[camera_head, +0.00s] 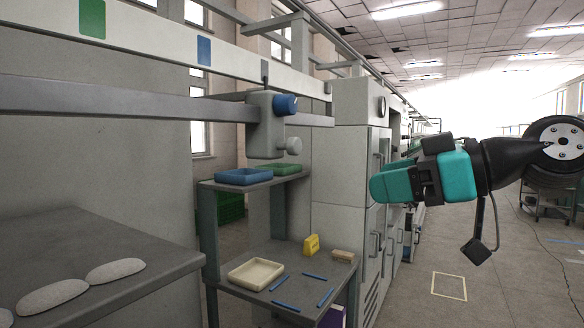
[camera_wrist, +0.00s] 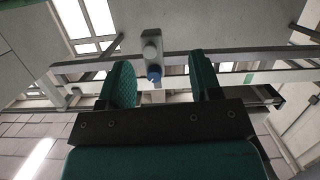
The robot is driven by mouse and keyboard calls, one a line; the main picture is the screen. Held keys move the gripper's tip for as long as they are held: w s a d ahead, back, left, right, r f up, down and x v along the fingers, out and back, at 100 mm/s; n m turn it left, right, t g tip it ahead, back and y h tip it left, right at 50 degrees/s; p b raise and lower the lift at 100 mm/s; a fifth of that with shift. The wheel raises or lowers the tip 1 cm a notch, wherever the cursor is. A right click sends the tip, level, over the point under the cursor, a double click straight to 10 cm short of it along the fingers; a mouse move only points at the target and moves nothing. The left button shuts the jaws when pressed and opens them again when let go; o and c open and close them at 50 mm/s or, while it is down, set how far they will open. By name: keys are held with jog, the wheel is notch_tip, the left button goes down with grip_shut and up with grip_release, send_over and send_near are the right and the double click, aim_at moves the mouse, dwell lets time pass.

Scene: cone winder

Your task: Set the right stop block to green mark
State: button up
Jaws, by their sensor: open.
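The stop block (camera_head: 264,126) is a grey block on the long grey rail (camera_head: 120,100), near the rail's right end. It has a blue knob (camera_head: 286,104) and a pale grey knob (camera_head: 290,146) on its right side. A thin dark pointer (camera_head: 264,72) stands above it. The green mark (camera_head: 92,18) is on the pale beam, far left of the block; a blue mark (camera_head: 204,50) lies between. My gripper (camera_head: 376,186) is right of the block, apart from it.
A shelf unit below the block holds a blue tray (camera_head: 244,177) and a green tray (camera_head: 282,169). Its lower shelf has a cream tray (camera_head: 256,274) and a yellow object (camera_head: 311,244). A grey table (camera_head: 100,245) with pale rounded pieces stands left. Cabinets (camera_head: 345,165) stand behind.

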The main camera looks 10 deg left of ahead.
aim_at(298, 143)
jog(key=w+d+r+n+y, duration=0.1)
jog(key=w+r+n+y, duration=0.15)
jog(key=r, duration=0.25)
jog(key=shift+t, duration=0.4)
jog(key=p+x, duration=0.7)
jog(key=x, duration=0.9)
jog(key=shift+w, duration=0.2)
jog(key=shift+w+a+f, duration=0.1)
jog(key=shift+w+a, duration=0.1)
jog(key=shift+a, duration=0.2)
grip_shut()
jog(key=shift+m, duration=0.25)
jog(key=shift+s+f, duration=0.1)
